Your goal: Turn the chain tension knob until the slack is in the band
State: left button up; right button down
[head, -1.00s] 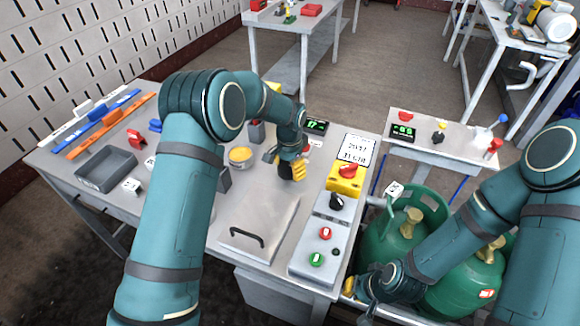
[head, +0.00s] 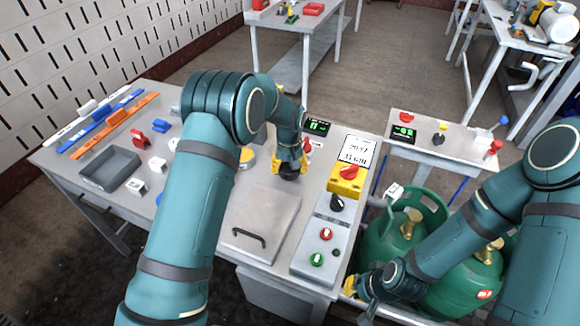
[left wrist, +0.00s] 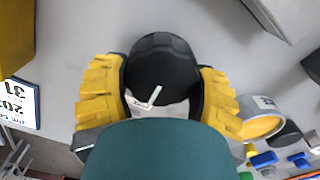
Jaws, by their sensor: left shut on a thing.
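A black round knob with a white pointer line (left wrist: 155,65) sits between the yellow fingers of my left gripper (left wrist: 160,97) in the left wrist view. The fingers press on it from both sides. In the head view the left gripper (head: 289,166) is low over the table's right half, with the dark knob (head: 289,174) between its fingertips. A small black display with green digits (head: 317,127) stands just behind it; the digits are too small to read surely. My right gripper (head: 358,286) hangs by the green cylinders, apart from the knob; its opening is unclear.
A yellow box with a red knob (head: 347,178) and a grey panel with red and green switches (head: 325,245) stand right of the gripper. A metal lid with a handle (head: 262,222) lies in front. A yellow-filled round tin (left wrist: 262,122) is close beside the fingers.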

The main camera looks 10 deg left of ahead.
aim_at(288, 166)
pick_arm(q)
jog(key=shift+w+r+n, duration=0.1)
jog(key=shift+r+n, duration=0.05)
jog(key=shift+n, duration=1.25)
jog(key=shift+a, duration=0.1)
jog(key=o, duration=1.2)
notch_tip(288, 166, up, 12)
jog(key=shift+f, duration=0.1)
